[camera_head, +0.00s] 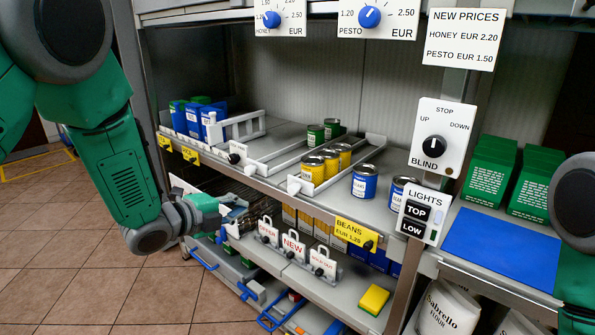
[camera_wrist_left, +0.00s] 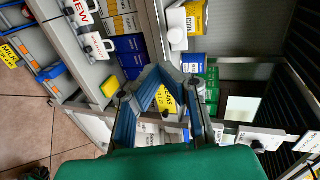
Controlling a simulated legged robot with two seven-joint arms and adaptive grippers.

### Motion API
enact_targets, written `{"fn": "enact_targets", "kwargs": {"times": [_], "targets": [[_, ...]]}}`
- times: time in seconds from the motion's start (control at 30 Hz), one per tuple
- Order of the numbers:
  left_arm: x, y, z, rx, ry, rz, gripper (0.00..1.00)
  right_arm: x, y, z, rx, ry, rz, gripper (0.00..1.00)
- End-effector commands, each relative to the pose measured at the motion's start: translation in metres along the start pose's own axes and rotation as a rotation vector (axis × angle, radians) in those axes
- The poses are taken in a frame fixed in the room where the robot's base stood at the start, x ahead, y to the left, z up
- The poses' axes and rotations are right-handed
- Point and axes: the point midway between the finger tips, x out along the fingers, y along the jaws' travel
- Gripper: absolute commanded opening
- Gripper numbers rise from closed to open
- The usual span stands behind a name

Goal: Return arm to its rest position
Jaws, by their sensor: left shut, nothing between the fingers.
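My left arm comes in from the left in the head view, in green and grey links, bent downward at the elbow. My left gripper (camera_head: 232,210) is at the end of it, in front of the lower shelf's left part. It is shut and holds nothing. In the left wrist view the gripper's blue-grey fingers (camera_wrist_left: 158,80) show in the middle, with shelf goods beyond them. Part of my right arm shows at the right edge of the head view; its gripper is out of view.
The shelf unit's upper board (camera_head: 285,172) carries cans and blue-green packs. A blue mat (camera_head: 502,246) lies right. Tiled floor (camera_head: 70,270) is open at left.

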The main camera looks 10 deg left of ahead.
Motion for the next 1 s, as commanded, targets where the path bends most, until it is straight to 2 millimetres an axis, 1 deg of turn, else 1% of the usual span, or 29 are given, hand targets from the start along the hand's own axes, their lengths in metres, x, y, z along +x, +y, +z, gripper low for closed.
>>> {"fn": "enact_targets", "kwargs": {"times": [0.07, 0.13, 0.17, 0.2, 0.27, 0.3, 0.37, 0.4, 0.47, 0.5, 0.57, 0.6, 0.7, 0.8, 0.9, 1.0], "targets": [[-0.002, 0.017, -0.005, -0.07, -0.016, 0.039, 0.0, -0.003, 0.0, 0.0, 0.0, 0.0, 0.0, 0.51], [-0.008, 0.046, -0.008, -0.199, -0.054, 0.099, 0.0, -0.006, 0.0, 0.0, 0.0, 0.0, 0.0, 0.51], [-0.013, 0.063, -0.011, -0.271, -0.078, 0.135, 0.0, -0.008, 0.0, 0.0, 0.0, 0.0, 0.0, 0.51], [-0.021, 0.087, -0.016, -0.38, -0.117, 0.184, 0.0, -0.011, 0.0, -0.001, 0.0, 0.0, 0.0, 0.51], [-0.038, 0.127, -0.025, -0.561, -0.193, 0.266, 0.0, -0.016, 0.0, -0.001, 0.0, 0.0, 0.0, 0.51], [-0.052, 0.154, -0.031, -0.685, -0.253, 0.32, 0.0, -0.019, 0.0, -0.001, 0.0, 0.0, 0.0, 0.51], [-0.077, 0.192, -0.043, -0.862, -0.35, 0.396, 0.0, -0.023, 0.0, -0.001, 0.001, 0.0, 0.0, 0.51], [-0.095, 0.216, -0.051, -0.974, -0.422, 0.444, 0.0, -0.026, 0.001, -0.001, 0.001, 0.0, 0.0, 0.51], [-0.125, 0.249, -0.066, -1.134, -0.538, 0.511, 0.0, -0.03, 0.001, -0.002, 0.001, 0.0, 0.0, 0.51], [-0.146, 0.268, -0.077, -1.232, -0.62, 0.551, 0.0, -0.033, 0.001, -0.002, 0.001, 0.0, 0.0, 0.51], [-0.177, 0.292, -0.092, -1.363, -0.746, 0.601, 0.0, -0.036, 0.001, -0.002, 0.001, 0.0, 0.0, 0.51], [-0.198, 0.305, -0.102, -1.438, -0.828, 0.63, 0.0, -0.038, 0.001, -0.002, 0.001, 0.0, 0.0, 0.51], [-0.241, 0.328, -0.124, -1.579, -1.012, 0.677, 0.0, -0.042, 0.001, -0.002, 0.0, 0.0, 0.0, 0.51], [-0.27, 0.339, -0.14, -1.662, -1.146, 0.697, 0.0, -0.045, 0.0, -0.002, 0.0, 0.0, 0.0, 0.51], [-0.285, 0.344, -0.148, -1.701, -1.219, 0.704, 0.0, -0.045, 0.0, -0.003, 0.0, 0.0, 0.0, 0.51], [-0.288, 0.344, -0.15, -1.707, -1.232, 0.705, 0.0, -0.045, 0.0, -0.003, 0.0, 0.0, 0.0, 0.51]]}}
